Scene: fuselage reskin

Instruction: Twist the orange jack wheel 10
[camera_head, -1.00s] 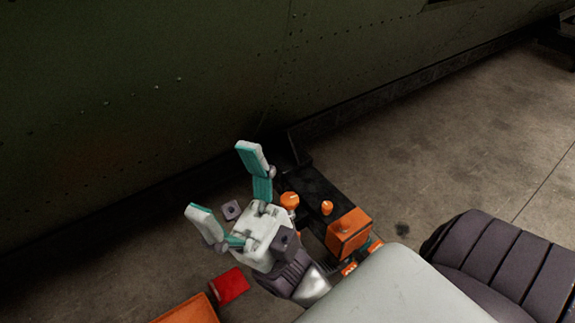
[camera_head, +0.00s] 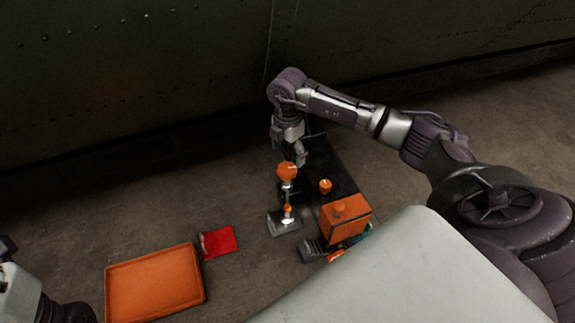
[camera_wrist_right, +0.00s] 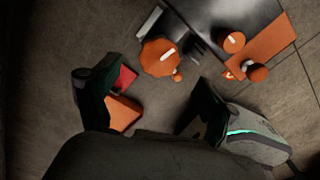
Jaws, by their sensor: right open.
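The orange jack wheel (camera_head: 287,171) tops a thin upright post on a small grey base (camera_head: 284,222). It also shows in the right wrist view (camera_wrist_right: 159,57), with a pale mark on top. My right gripper (camera_head: 289,144) hangs just above and behind the wheel in the head view, pointing down. In the right wrist view its two dark fingers (camera_wrist_right: 145,82) are spread wide, and the wheel lies beyond their tips, not between them. Part of my left gripper (camera_head: 18,285) shows at the lower left edge; its fingers are not clear.
A black platform (camera_head: 334,170) beside the jack carries a smaller orange knob (camera_head: 325,186) and an orange box (camera_head: 346,221). A red pad (camera_head: 218,242) and an orange tray (camera_head: 153,284) lie on the floor to the left. The dark green fuselage wall (camera_head: 130,70) stands behind.

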